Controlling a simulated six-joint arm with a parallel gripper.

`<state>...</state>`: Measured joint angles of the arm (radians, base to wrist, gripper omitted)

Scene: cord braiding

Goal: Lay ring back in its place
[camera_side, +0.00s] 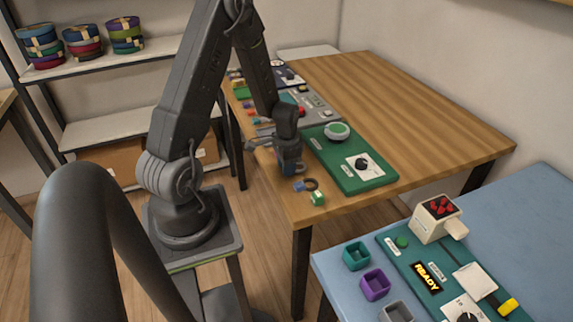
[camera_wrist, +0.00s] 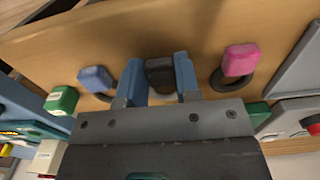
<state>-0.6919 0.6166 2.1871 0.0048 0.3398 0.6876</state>
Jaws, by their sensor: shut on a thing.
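My gripper (camera_wrist: 157,64) has its two blue fingers on either side of a dark grey block-like piece (camera_wrist: 160,76) in the wrist view, and is shut on it. I cannot tell whether a ring hangs from this piece. In the side view my gripper (camera_side: 291,168) is low over the wooden table's near edge. A dark ring (camera_side: 311,184) lies on the table just right of and below it, next to a blue block (camera_side: 299,186). In the wrist view a blue block (camera_wrist: 97,78) and a pink block (camera_wrist: 240,60) each have a dark ring partly showing by them.
A green block (camera_side: 317,198) is near the table corner; a green block also shows in the wrist view (camera_wrist: 62,100). A green panel (camera_side: 350,172) with a button and dial stands right of my gripper. The wooden tabletop (camera_side: 420,120) behind is clear.

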